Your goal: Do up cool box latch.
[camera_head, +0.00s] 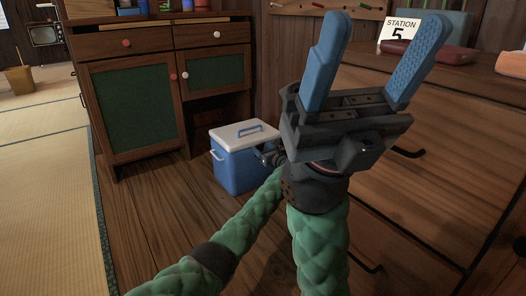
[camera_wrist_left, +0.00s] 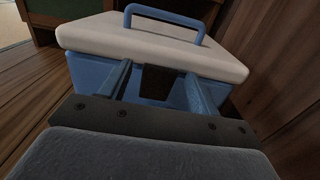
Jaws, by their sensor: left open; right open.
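The cool box (camera_head: 238,170) is blue with a white lid (camera_head: 247,133) and a blue carry handle (camera_head: 251,129). It stands on the wooden floor, its lid down. In the left wrist view the dark latch (camera_wrist_left: 158,82) hangs at the lid's front rim; I cannot tell whether it is fastened. My left gripper (camera_wrist_left: 158,88) is open, with its blue fingers on either side of the latch; contact is unclear. In the head view my left gripper (camera_head: 268,154) is at the box's right side, partly hidden. My right gripper (camera_head: 368,62) is open, empty and raised in the foreground.
A wooden cabinet (camera_head: 161,55) with green doors stands behind the box. A large wooden drawer unit (camera_head: 430,150) stands at right, bearing a "Station 5" sign (camera_head: 400,30). Bare wooden floor (camera_head: 150,215) and tatami (camera_head: 45,190) lie clear at left.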

